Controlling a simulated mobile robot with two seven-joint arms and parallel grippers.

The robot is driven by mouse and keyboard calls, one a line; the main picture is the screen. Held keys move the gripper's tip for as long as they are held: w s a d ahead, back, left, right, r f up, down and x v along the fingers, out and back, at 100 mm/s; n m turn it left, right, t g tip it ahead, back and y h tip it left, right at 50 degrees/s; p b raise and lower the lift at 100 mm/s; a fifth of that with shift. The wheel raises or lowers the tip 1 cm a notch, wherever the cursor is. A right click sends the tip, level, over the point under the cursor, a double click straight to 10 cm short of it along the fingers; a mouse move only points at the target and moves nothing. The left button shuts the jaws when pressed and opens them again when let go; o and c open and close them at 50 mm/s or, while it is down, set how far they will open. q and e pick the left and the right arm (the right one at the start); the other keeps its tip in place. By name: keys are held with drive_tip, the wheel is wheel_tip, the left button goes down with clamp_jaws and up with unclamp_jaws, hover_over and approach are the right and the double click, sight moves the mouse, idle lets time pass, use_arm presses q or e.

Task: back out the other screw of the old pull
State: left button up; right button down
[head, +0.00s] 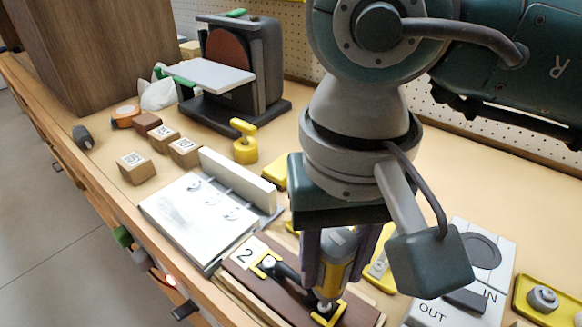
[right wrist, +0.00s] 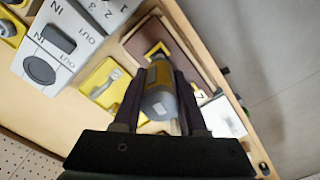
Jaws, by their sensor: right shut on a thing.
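My right gripper (head: 338,262) is shut on a yellow and grey powered driver (head: 336,270), held roughly upright with its tip down. The driver also shows between the fingers in the right wrist view (right wrist: 160,92). Below it lies a brown drawer front (head: 243,281) with a white label "2". The dark old pull (head: 286,272) lies along it, with a yellow corner bracket (head: 262,268) near its left end and another yellow bracket (head: 328,318) under the driver's tip. The screw there is hidden; I cannot tell whether the bit touches it. My left gripper is not in view.
A white IN/OUT box (head: 432,312) stands right of the drawer front, and a yellow tray (head: 556,318) with a grey round part lies beyond it. A white plate with a fence (head: 190,222), wooden blocks (head: 135,168) and a disc sander (head: 235,70) stand left.

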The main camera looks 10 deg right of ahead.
sight(338, 239)
drive_tip(key=shift+b, duration=0.45)
idle(1.3)
drive_tip(key=shift+d+f+b, duration=0.1)
drive_tip(key=shift+f+b, duration=0.3)
drive_tip(key=shift+b, duration=0.35)
idle(1.2)
drive_tip(key=shift+r+p, duration=0.6)
drive_tip(key=shift+r, duration=0.25)
drive_tip(key=shift+r+p, duration=1.4)
drive_tip(key=shift+r, duration=0.95)
